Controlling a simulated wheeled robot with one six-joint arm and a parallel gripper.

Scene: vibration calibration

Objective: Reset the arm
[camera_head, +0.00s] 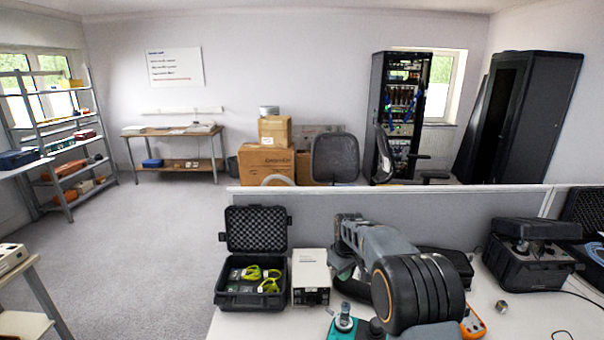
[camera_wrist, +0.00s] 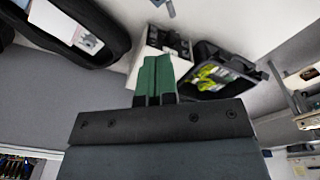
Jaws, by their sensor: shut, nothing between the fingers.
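My gripper (camera_wrist: 156,76) shows in the wrist view as two green fingers side by side, shut with nothing between them. It is in the air, with a white instrument box (camera_wrist: 146,62) behind the fingers and an open black case (camera_wrist: 238,68) with yellow-green items beside it. In the head view my arm reaches over the white bench, and its bulky dark joint hides part of the bench. The white instrument box (camera_head: 311,268) and the open black case (camera_head: 224,290) stand left of my arm. I cannot clearly make out my fingertips in the head view.
A teal device (camera_head: 343,324) stands at the bench's front, close to my arm. An orange meter (camera_head: 473,322) and a small metal cylinder (camera_head: 501,307) lie to the right. A black case (camera_head: 530,268) stands farther right. A grey partition (camera_head: 470,211) borders the bench's back.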

